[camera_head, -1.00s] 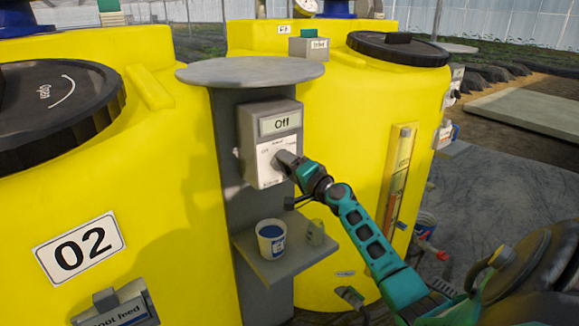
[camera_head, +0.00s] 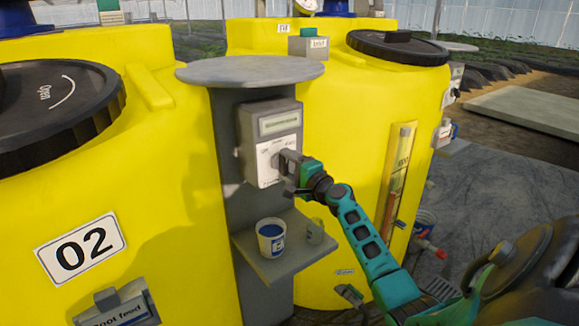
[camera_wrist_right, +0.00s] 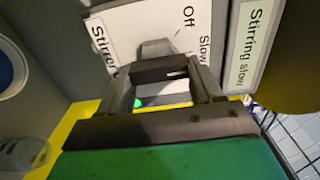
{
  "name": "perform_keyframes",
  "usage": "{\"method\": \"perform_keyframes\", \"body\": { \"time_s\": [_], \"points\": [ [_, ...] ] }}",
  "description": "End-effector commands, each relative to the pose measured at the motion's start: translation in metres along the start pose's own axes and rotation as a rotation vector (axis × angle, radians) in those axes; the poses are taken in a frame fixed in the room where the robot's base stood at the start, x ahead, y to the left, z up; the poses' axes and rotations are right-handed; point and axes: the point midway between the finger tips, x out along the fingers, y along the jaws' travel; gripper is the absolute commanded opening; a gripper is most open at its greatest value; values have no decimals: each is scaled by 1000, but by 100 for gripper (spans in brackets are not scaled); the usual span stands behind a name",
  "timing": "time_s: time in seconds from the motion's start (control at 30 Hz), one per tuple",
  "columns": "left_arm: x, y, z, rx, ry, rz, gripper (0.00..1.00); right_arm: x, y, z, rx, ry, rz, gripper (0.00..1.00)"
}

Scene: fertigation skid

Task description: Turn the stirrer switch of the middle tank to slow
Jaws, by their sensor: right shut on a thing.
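The stirrer switch box (camera_head: 270,141) is grey with a white label plate and sits on a grey post between two yellow tanks. The tank at the left (camera_head: 165,200) carries the number 02. My right gripper (camera_head: 286,160) is at the plate, its fingers shut on the switch knob. In the right wrist view the grey knob (camera_wrist_right: 155,48) shows just beyond my gripper (camera_wrist_right: 165,75). The plate reads "Off", "Slow" and partly "Stirrer". The display (camera_wrist_right: 252,45) there reads "Stirring slow"; in the head view its text is too small to read. My left gripper is out of view.
A grey shelf (camera_head: 285,266) below the box holds a white cup (camera_head: 271,238) with blue contents and a small clear container (camera_head: 315,231). A round grey top (camera_head: 250,71) overhangs the box. A second yellow tank (camera_head: 345,130) stands close behind my right arm.

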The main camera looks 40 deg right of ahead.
Motion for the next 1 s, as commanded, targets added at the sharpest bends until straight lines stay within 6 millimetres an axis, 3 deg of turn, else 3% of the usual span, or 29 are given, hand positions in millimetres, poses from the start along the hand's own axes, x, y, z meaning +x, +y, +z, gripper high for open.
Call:
{"method": "perform_keyframes", "body": {
  "time_s": [0.17,0.2,0.43,0.77,1.0],
  "points": [
    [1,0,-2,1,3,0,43,1,-2,0,-1,0,-3,34],
    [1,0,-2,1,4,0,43,1,-2,0,-1,0,-4,68],
    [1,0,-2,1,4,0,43,0,-1,0,-2,0,-2,90],
    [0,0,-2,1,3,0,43,-3,-1,0,-3,0,-1,90],
    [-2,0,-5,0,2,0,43,-34,0,0,-6,0,2,90]
  ]
}}
